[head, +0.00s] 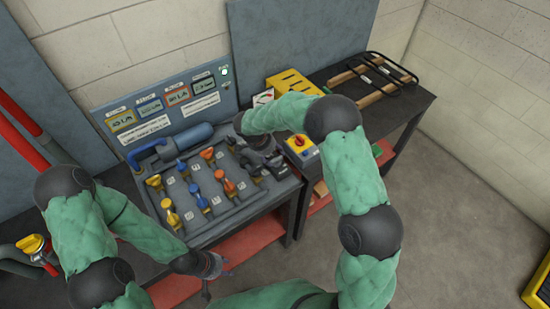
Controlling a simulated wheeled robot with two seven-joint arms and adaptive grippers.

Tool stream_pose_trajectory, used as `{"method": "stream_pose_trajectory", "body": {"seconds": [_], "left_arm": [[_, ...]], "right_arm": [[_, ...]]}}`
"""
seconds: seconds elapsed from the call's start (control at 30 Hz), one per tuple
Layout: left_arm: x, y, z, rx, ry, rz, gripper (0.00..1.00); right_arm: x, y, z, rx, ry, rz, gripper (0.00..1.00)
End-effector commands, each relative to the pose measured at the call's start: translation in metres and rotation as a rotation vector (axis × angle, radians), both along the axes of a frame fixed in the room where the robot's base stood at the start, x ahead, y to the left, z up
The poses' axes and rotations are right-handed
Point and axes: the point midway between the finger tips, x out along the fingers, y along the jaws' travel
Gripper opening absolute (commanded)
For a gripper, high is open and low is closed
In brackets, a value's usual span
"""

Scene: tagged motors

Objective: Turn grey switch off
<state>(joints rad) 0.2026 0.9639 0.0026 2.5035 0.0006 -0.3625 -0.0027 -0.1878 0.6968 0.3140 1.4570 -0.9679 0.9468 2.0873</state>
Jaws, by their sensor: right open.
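A dark grey panel (222,211) on the bench carries several small switches or valves with yellow, blue and orange handles, such as an orange one (229,186). I cannot pick out a grey switch for certain; the panel's upper right part is partly hidden by my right gripper. My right gripper (270,173) is open over the panel's right end, close to its surface; I cannot tell whether it touches anything. My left gripper (217,282) hangs in front of the panel's near edge, its fingers apart, with nothing seen between them.
A blue-grey sign board (172,110) stands behind the panel, with a blue cylinder (194,136) before it. To the right are a yellow-topped box with a red knob (299,141), a yellow block (294,83) and a black rack (385,75). Red pipes (24,127) rise at left.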

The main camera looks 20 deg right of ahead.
Motion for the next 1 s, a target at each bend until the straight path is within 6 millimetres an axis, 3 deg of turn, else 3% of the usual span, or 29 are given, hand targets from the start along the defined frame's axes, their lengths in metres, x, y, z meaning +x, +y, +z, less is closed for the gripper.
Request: {"method": "stream_pose_trajectory", "body": {"seconds": [0.1,0.3,0.67,0.83,0.87,1.0], "left_arm": [[0.0,0.0,-0.002,0.0,0.0,0.0,0.4],[0.0,0.0,-0.003,0.0,0.0,0.0,0.4],[0.0,0.0,-0.003,0.0,-0.001,0.0,0.4],[0.0,0.0,-0.003,0.0,-0.001,0.0,0.4],[0.0,0.0,-0.003,0.0,-0.001,0.0,0.4],[0.0,0.0,-0.003,0.0,-0.001,0.0,0.4]], "right_arm": [[0.002,-0.007,-0.018,0.0,0.002,-0.001,0.57],[0.005,-0.013,-0.033,0.001,-0.001,-0.001,0.57],[0.006,-0.014,-0.036,0.002,-0.001,0.001,0.57],[0.006,-0.015,-0.036,0.002,-0.001,0.001,0.09],[0.006,-0.015,-0.036,0.001,-0.002,0.001,0.05],[0.007,-0.015,-0.035,0.0,-0.004,0.001,0.05]]}}
